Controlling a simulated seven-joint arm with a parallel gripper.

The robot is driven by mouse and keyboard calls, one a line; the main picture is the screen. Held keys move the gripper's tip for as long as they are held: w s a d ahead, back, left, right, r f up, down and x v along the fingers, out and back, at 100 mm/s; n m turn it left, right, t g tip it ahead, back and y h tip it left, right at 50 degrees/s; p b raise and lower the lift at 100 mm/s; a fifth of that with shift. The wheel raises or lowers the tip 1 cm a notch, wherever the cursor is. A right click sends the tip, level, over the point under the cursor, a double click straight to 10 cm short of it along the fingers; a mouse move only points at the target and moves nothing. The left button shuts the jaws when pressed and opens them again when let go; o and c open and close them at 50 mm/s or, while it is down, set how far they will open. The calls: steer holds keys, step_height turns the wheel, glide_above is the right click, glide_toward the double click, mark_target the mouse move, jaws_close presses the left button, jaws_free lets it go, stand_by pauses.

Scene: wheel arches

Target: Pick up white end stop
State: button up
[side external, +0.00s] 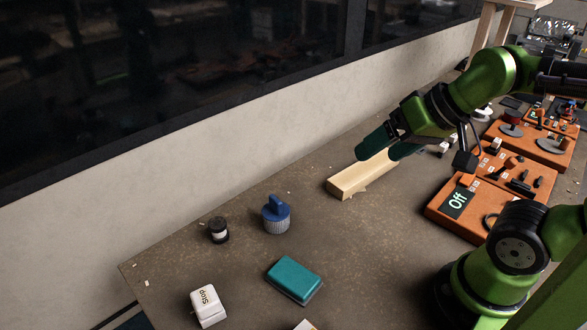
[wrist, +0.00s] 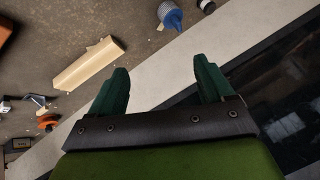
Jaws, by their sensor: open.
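The white end stop (side external: 208,306) is a small white block with "Stop" printed on it. It sits on the brown table near the bottom left of the side view, and I do not see it in the wrist view. My gripper (side external: 386,151) is open, with dark green fingers, well up and to the right of the end stop. It is close over the light wooden block (side external: 348,182). In the wrist view my gripper (wrist: 157,70) shows its two fingers spread with nothing between them.
A teal box (side external: 294,276) lies right of the end stop. A blue-handled round item (side external: 276,214) and a small dark jar (side external: 219,229) stand behind it. Orange boards with fittings (side external: 462,210) fill the right. A pale wall (side external: 200,150) runs along the back edge.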

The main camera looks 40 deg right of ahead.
steer(key=w+a+f+n+g, duration=0.1)
steer(key=a+f+g, duration=0.1)
steer(key=a, duration=0.1)
steer(key=g+h, duration=0.2)
steer(key=g, duration=0.3)
glide_above(204, 297)
step_height(204, 297, down, 6)
steer(key=shift+n, duration=0.3)
step_height(204, 297, down, 11)
steer(key=shift+w+a+r, duration=0.1)
steer(key=shift+w+r, duration=0.05)
steer(key=shift+r, duration=0.05)
steer(key=shift+f, duration=2.65)
steer(key=c, duration=1.2)
steer(key=shift+o, duration=0.2)
steer(key=shift+r, duration=0.1)
